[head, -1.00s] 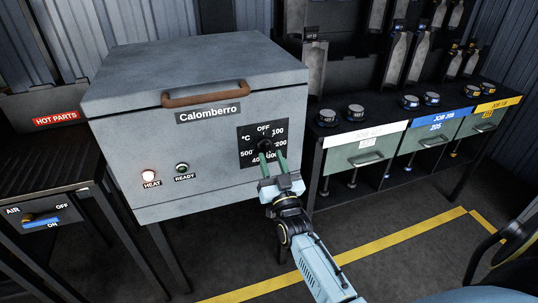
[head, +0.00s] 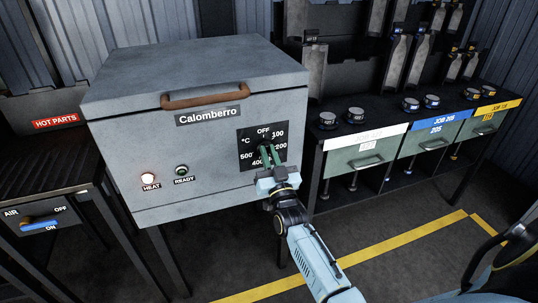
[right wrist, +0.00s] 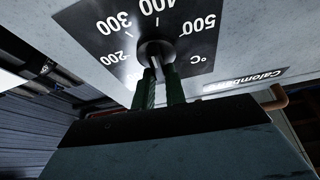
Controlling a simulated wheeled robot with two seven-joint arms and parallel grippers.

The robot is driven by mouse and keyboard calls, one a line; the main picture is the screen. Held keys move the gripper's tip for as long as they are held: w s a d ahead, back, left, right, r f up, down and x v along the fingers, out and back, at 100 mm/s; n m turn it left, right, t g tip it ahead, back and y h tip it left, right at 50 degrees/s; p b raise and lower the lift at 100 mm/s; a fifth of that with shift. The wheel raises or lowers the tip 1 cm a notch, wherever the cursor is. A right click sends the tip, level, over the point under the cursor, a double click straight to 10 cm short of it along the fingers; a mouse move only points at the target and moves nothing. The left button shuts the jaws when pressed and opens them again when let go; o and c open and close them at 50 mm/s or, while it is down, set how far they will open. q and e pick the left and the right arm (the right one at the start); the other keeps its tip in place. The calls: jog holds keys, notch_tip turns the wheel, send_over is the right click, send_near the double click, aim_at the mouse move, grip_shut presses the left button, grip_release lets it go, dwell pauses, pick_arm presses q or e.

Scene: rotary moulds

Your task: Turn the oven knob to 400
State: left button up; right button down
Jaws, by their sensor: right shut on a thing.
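The oven (head: 200,130) is a grey box labelled Calomberro with a brown handle. Its black dial plate (head: 246,151) is marked OFF, 100, 200, 400, 500 and °C in the head view; 300 shows in the right wrist view. The dark knob (right wrist: 155,53) sits at the middle of the plate. My right gripper (head: 266,153) reaches it from below and in front, its green fingers (right wrist: 160,84) shut on the knob. The fingers cover part of the knob, and I cannot tell where its pointer stands. My left gripper is not in view.
The HEAT lamp (head: 148,178) glows; the READY lamp (head: 182,170) looks dark green. A blue AIR lever (head: 39,225) is at the left. A black rack with green drawers (head: 362,163) stands close on the right. The floor (head: 400,245) in front is open, with yellow lines.

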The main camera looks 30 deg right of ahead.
jog(key=m+h+p, duration=0.1)
jog(key=m, duration=0.2)
jog(key=shift+r+m+g+h, duration=0.1)
jog(key=shift+m+g+h, duration=0.2)
jog(key=shift+h, duration=0.1)
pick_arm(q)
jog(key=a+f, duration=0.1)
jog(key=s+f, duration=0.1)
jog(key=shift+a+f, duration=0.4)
pick_arm(e)
jog(key=shift+m+h, duration=0.4)
jog(key=shift+m, duration=0.1)
jog(key=c, duration=1.4)
grip_release()
jog(key=shift+c, duration=0.2)
